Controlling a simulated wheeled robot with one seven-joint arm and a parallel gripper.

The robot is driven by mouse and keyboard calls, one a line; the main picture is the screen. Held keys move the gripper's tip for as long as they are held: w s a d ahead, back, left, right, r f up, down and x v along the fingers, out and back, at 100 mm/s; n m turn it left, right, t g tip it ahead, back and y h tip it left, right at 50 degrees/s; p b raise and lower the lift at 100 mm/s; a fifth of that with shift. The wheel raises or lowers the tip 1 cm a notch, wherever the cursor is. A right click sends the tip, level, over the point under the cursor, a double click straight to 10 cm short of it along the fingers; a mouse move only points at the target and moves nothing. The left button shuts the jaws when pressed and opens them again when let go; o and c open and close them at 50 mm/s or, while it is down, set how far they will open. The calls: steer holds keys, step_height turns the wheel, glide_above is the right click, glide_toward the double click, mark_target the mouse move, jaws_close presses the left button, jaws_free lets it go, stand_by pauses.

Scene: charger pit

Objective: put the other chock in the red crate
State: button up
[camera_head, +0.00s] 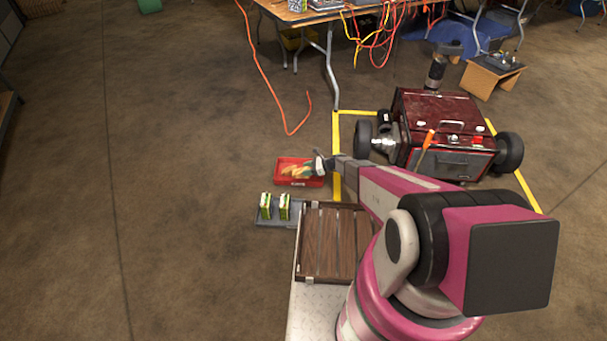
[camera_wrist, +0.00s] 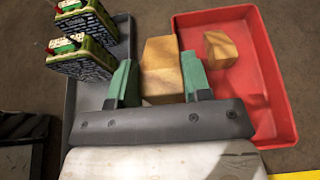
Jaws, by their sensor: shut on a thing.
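The red crate (camera_head: 286,182) stands on the floor left of the wheeled red machine; it fills the right of the wrist view (camera_wrist: 262,75). One wooden chock (camera_wrist: 219,48) lies inside the crate. My gripper (camera_wrist: 158,76) has its green fingers shut on another wooden chock (camera_wrist: 160,68). In the wrist view the held chock overlaps the crate's left side. The fingers hide part of it, and its height above the crate floor is hard to tell. In the head view my gripper (camera_head: 309,170) is at the crate's right part.
A grey tray (camera_wrist: 88,95) with two green-and-yellow packs (camera_wrist: 80,52) sits close beside the crate. A slatted wooden top (camera_head: 336,243) lies nearer. The red machine (camera_head: 440,130) stands inside yellow floor lines. An orange cable (camera_head: 268,85) runs behind; floor to the left is clear.

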steer(key=w+d+f, duration=0.1)
steer(key=w+f, duration=0.1)
steer(key=w, duration=0.1)
steer(key=w+d+f, duration=0.1)
steer(key=w+f, duration=0.1)
steer(key=w, duration=0.2)
steer(key=w+d+f, duration=0.2)
steer(key=w+f, duration=0.1)
steer(key=w, duration=0.1)
steer(key=shift+s+f, duration=0.1)
steer(key=shift+f, duration=1.8)
steer(key=shift+f, duration=0.2)
steer(key=o, duration=1)
steer(key=shift+c, duration=0.2)
